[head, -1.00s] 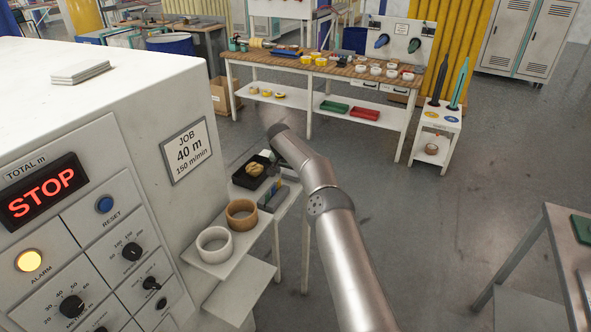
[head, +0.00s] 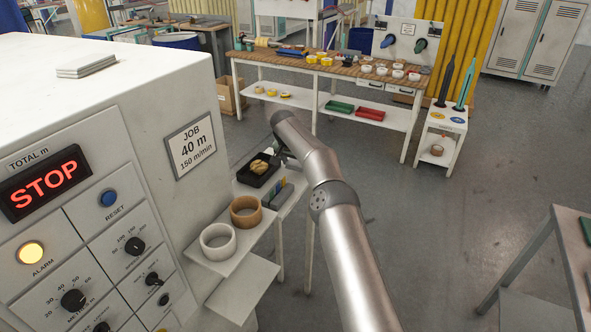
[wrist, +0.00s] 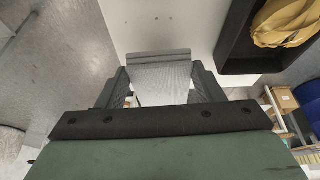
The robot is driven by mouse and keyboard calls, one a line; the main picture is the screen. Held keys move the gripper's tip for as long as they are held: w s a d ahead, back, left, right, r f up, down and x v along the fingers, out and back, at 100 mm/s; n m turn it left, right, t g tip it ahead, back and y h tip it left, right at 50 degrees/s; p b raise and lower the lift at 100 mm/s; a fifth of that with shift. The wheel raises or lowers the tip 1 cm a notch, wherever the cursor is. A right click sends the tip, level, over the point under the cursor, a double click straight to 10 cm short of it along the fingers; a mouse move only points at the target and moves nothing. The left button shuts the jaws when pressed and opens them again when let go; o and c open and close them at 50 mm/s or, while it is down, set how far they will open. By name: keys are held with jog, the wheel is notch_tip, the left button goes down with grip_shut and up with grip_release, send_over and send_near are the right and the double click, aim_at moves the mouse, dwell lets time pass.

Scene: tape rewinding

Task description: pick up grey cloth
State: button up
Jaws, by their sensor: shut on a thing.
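The grey cloth (wrist: 160,75) is a flat, folded pad in the wrist view. My gripper (wrist: 160,84) has a dark finger on each side of it and is shut on it. A white bench surface lies behind the cloth; I cannot tell whether the cloth still touches it. In the head view, my gripper (head: 284,155) is small and partly hidden at the far end of my arm, beside a black tray (head: 246,177). I cannot make out the cloth there.
The black tray holds yellowish cloth or gloves (head: 264,165). White and brown tape rolls (head: 218,242) sit on a shelf at the machine's side. A workbench (head: 330,64) stands behind. Open grey floor lies to the right.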

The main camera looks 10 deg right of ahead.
jog(key=s+a+r+b, duration=0.2)
jog(key=s+r+b, duration=0.2)
jog(key=s, duration=0.2)
jog(key=s+a+r+b, duration=0.2)
jog(key=s+r+b, duration=0.2)
jog(key=s, duration=0.3)
jog(key=shift+a+r, duration=0.35)
jog(key=shift+r, duration=0.3)
jog(key=shift+o, duration=0.4)
